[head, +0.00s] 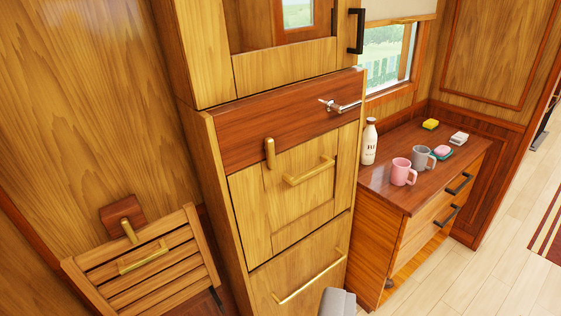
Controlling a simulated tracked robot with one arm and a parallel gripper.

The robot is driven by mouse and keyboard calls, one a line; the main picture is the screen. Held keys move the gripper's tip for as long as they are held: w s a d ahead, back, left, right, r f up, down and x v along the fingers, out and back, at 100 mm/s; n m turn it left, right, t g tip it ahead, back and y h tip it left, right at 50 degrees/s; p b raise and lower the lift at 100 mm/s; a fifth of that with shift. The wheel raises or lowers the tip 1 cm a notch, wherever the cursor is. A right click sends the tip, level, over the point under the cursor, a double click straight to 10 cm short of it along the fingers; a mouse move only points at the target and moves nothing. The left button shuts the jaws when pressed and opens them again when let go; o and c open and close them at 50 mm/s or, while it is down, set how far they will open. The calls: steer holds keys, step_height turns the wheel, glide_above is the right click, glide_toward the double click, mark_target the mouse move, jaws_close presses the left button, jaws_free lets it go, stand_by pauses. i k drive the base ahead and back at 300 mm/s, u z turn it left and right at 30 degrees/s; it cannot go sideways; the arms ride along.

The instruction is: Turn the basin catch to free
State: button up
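The basin catch (269,152) is a short upright brass bar. It sits on the dark red-brown board of the tall cabinet, and its lower end overlaps the top edge of the pale wooden basin front (300,205). That front is closed and has a brass bar handle (309,172). A silver tap (340,105) sticks out from the board above, to the right. A grey rounded part at the bottom edge looks like my gripper (337,303). It is well below the catch and apart from it; its fingertips are not visible.
A slatted folding panel (150,262) with its own brass catch (128,230) is on the left wall. A drawer unit (395,205) on the right holds a bottle (369,142), a pink mug (402,172) and a grey mug (423,158). The floor (475,260) at right is clear.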

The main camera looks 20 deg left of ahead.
mark_target(271, 156)
steer(key=u, duration=0.1)
steer(key=i, duration=0.95)
steer(key=z, duration=0.1)
